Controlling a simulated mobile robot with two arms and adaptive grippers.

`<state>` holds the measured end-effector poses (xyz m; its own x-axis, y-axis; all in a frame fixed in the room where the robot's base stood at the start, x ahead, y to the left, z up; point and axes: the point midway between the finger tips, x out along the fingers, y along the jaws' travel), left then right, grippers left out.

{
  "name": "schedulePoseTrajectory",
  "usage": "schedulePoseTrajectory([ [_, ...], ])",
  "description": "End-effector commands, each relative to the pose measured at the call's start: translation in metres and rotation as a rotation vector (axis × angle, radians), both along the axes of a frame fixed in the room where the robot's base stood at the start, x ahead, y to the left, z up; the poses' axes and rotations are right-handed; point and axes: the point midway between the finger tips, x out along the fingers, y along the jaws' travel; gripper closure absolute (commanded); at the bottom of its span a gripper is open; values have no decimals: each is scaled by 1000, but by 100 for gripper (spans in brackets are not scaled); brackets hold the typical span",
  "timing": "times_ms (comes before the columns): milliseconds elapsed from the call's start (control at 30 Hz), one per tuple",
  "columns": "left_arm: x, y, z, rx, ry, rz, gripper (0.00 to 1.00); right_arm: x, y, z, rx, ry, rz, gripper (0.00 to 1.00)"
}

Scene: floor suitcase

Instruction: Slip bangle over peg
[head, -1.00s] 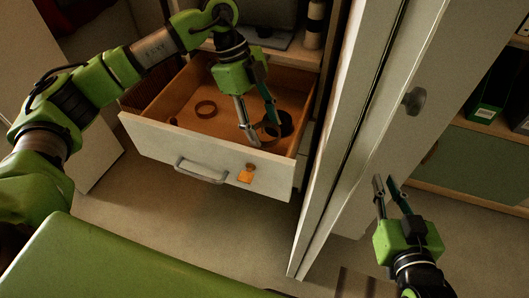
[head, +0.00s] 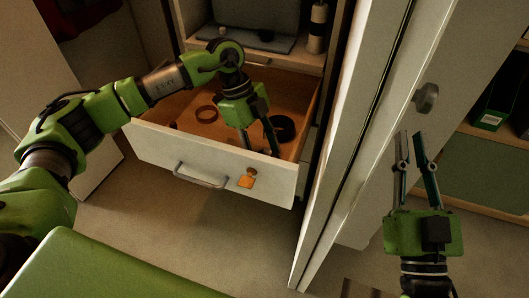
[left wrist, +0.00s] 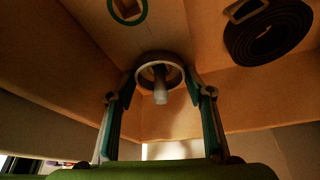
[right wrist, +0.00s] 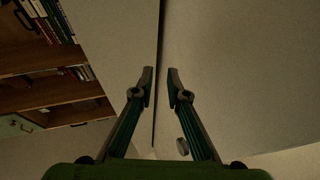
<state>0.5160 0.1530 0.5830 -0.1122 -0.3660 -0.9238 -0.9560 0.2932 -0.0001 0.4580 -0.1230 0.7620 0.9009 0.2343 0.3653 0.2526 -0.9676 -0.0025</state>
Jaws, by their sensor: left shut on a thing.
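My left gripper (head: 260,146) reaches down into the open drawer, its fingertips partly hidden behind the drawer front. In the left wrist view its fingers (left wrist: 160,82) are shut on a pale bangle (left wrist: 141,72), one at each side. A pale peg (left wrist: 160,94) shows in the bangle's opening, and its rounded end overlaps the near rim. The bangle appears to be around the peg; its height on it is unclear. In the head view the bangle and peg are hidden. My right gripper (head: 410,138) is open and empty, in front of the white panel.
The drawer front (head: 150,143) has a handle (head: 200,177) and an orange tag (head: 247,178). A ring (head: 207,114) and a dark coiled belt (head: 285,128) lie in the drawer. A tall white panel (head: 365,110) stands to its right.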

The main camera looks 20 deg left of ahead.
Motion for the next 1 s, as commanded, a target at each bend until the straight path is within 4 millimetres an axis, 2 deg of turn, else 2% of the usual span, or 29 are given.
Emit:
schedulePoseTrajectory([
  [200, 0, 0, -1, -1, 1, 0, 69, 0, 0, 0, -1, 4, 0, 86],
  [233, 0, 0, -2, 0, 1, 0, 50, 0, 0, -1, -1, 5, 0, 86],
  [267, 0, 0, -1, 0, 0, 0, 45, 0, 0, -1, -1, 5, 0, 86],
  [667, 1, 0, 3, 0, -1, 0, 45, 1, 0, 0, -1, 5, -1, 86],
  [867, 3, 7, 22, -1, -1, 2, 45, 9, -2, -30, -42, 155, -10, 86],
  [1000, 5, 15, 42, -1, -2, 3, 45, 12, -6, -63, -83, 308, -18, 86],
])
